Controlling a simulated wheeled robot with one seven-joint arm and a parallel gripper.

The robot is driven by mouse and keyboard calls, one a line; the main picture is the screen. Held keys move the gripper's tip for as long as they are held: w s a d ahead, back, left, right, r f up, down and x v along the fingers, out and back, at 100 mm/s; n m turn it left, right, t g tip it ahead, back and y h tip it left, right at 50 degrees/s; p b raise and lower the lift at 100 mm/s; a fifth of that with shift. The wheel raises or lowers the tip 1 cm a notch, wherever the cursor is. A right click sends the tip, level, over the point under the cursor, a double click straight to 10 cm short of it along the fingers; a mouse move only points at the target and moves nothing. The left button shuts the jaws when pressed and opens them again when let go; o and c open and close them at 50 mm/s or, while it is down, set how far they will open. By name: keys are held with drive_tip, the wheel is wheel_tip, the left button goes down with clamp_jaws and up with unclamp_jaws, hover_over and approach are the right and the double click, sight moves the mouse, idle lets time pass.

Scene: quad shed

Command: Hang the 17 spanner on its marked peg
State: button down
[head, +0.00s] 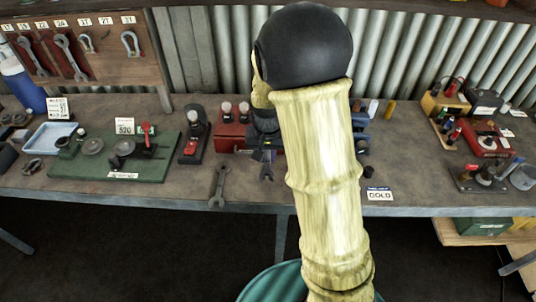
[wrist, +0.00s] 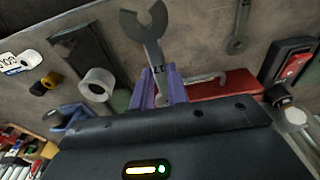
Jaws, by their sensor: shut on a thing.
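My gripper (wrist: 163,88) has two purple fingers shut on a grey open-ended spanner (wrist: 153,40) in the wrist view. Its open jaw points away from the gripper, and a mark on its shank, seemingly an upside-down 17, shows just above the fingers. In the head view my gripper (head: 264,156) is low over the bench, partly hidden by my arm, with the spanner (head: 267,172) showing small below it. The peg board (head: 120,66) stands at the upper left with a row of number labels; several spanners and shackle-like pieces hang there. The labels are too small to read surely.
A second spanner (head: 219,187) lies on the bench (head: 330,205) near the front edge, left of my gripper. A green board (head: 105,168) with parts, a blue tray (head: 52,138) and a red box (head: 231,136) stand left. Battery-like boxes (head: 484,139) stand right.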

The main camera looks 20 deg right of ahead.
sight(268, 159)
drive_tip(key=shift+r+p, duration=3.1)
drive_tip(key=shift+r, duration=0.35)
drive_tip(key=shift+d+f, duration=0.1)
drive_tip(key=shift+f, duration=0.05)
